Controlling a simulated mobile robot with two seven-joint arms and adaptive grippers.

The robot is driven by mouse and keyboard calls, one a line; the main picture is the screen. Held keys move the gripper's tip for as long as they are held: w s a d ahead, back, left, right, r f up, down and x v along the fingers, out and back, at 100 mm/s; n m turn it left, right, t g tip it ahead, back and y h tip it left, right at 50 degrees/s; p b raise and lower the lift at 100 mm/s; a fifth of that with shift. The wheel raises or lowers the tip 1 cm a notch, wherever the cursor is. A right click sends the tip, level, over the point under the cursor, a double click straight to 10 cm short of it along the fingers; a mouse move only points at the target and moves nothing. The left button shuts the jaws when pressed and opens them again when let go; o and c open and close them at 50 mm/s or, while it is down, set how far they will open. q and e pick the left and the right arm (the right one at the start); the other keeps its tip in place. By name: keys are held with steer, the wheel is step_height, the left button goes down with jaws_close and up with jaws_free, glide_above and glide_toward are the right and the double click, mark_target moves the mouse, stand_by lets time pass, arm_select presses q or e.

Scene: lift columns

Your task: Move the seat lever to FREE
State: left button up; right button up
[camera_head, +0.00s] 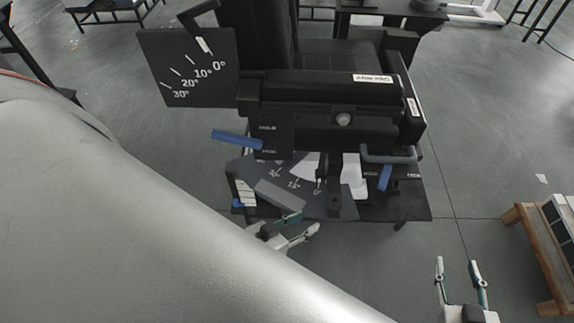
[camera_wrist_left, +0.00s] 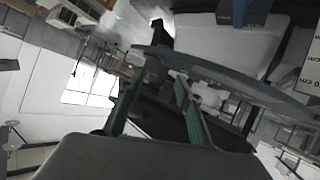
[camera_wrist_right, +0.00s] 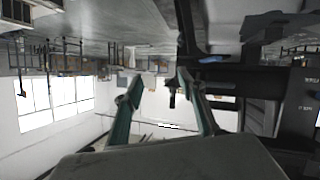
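A black seat-like rig (camera_head: 330,125) stands in the middle of the head view. A blue-handled lever (camera_head: 237,139) sticks out left from a small labelled plate (camera_head: 272,136); its lettering is too small to read surely. A second blue handle (camera_head: 385,177) hangs down at the right, between two small labels; I cannot tell which lever is the seat lever. My left gripper (camera_head: 303,225) is open and empty in front of the rig's low base, by a grey block (camera_head: 279,195). My right gripper (camera_head: 458,264) is open and empty, right of and nearer than the rig, apart from both levers.
An angle plate (camera_head: 190,68) marked 0° to 30° stands at the rig's upper left. A lower dial (camera_head: 300,170) lies under the seat. A wooden-legged stand (camera_head: 540,250) is at the right. My arm covers the lower left.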

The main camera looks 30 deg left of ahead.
arm_select(q)
steer(key=shift+s+a+f+m+g+y, duration=0.15)
steer(key=shift+s+a+f+m, duration=0.1)
steer(key=shift+a+m, duration=0.15)
steer(key=shift+s+a+f+m+g+y, duration=0.1)
steer(key=shift+s+a+m, duration=0.15)
steer(key=shift+a, duration=0.3)
steer(key=shift+s+a+f+m+g+y, duration=0.15)
steer(key=shift+s+a+f+m, duration=0.05)
steer(key=shift+a+m, duration=0.2)
arm_select(e)
steer(key=shift+w+a+r, duration=0.25)
steer(key=shift+w+a, duration=0.15)
steer(key=shift+a, duration=0.15)
